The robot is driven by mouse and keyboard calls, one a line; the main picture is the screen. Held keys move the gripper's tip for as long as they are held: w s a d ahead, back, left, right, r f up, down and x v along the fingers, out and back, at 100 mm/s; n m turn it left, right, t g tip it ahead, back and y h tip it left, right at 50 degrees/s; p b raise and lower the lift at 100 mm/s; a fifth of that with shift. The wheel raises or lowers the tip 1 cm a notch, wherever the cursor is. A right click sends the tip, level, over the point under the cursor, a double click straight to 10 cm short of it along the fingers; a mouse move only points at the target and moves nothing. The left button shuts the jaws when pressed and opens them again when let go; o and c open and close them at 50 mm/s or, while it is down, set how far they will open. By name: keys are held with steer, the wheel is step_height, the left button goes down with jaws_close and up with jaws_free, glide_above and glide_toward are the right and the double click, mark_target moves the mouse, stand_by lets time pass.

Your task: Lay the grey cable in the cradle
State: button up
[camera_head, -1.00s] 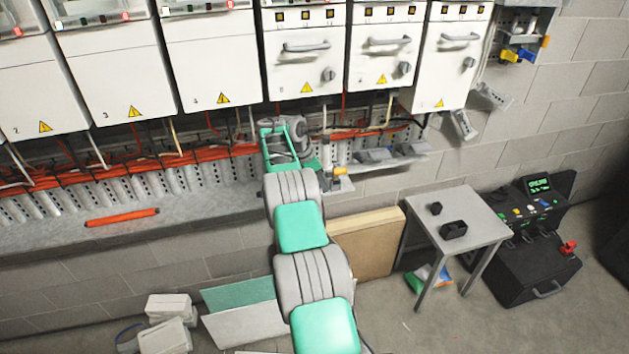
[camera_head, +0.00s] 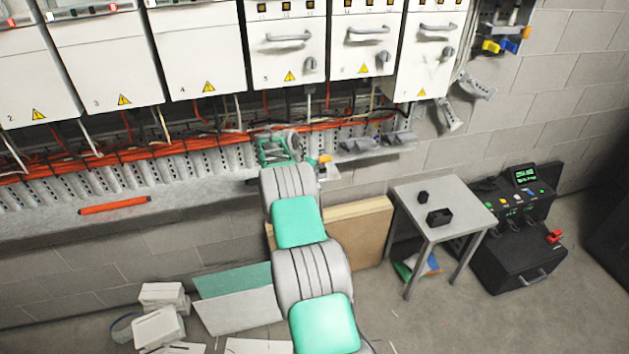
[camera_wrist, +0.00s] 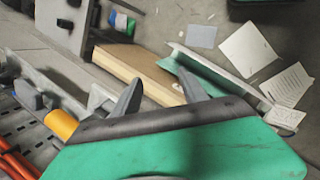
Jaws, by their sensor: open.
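My gripper (camera_head: 278,149) is at the cable ledge below cabinet 5 in the head view. In the wrist view its two dark fingers (camera_wrist: 160,78) stand apart with nothing between them. Grey bracket-like holders (camera_head: 360,146) sit on the ledge to its right, and one of them may be the cradle. An orange-yellow collar (camera_wrist: 62,124) with a grey end lies beside the left finger in the wrist view; it also shows right of my gripper in the head view (camera_head: 325,159). I cannot tell which strand is the grey cable; part of the ledge is hidden behind my gripper.
Orange cables (camera_head: 150,155) run along the perforated trunking. An orange rod (camera_head: 114,205) lies on the ledge at left. A small grey table (camera_head: 465,210) with black parts and a black console (camera_head: 520,250) stand at right. Boards (camera_head: 365,235) lean against the wall below.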

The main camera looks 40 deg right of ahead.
steer(key=s+a+f+m+g+y, duration=0.1)
steer(key=s+a+f+m, duration=0.3)
steer(key=a+f, duration=0.15)
steer(key=s+a+r+m+y, duration=0.15)
steer(key=s+a+r, duration=0.25)
steer(key=a, duration=0.4)
steer(key=s+a+r+m+y, duration=0.1)
steer(key=s+a+r+m, duration=0.2)
steer(key=a, duration=0.5)
steer(key=s+a+r+n+t+p, duration=0.1)
steer(key=s+a+r+n+t, duration=0.2)
steer(key=a+r, duration=0.7)
steer(key=s+a+r+n+t+p, duration=0.1)
steer(key=s+a+r+n+t, duration=0.2)
steer(key=s+a+r, duration=0.3)
steer(key=a+r+t, duration=0.1)
steer(key=a+r, duration=0.4)
steer(key=r, duration=0.5)
steer(key=shift+r+t+p, duration=0.3)
steer(key=shift+t+p, duration=0.1)
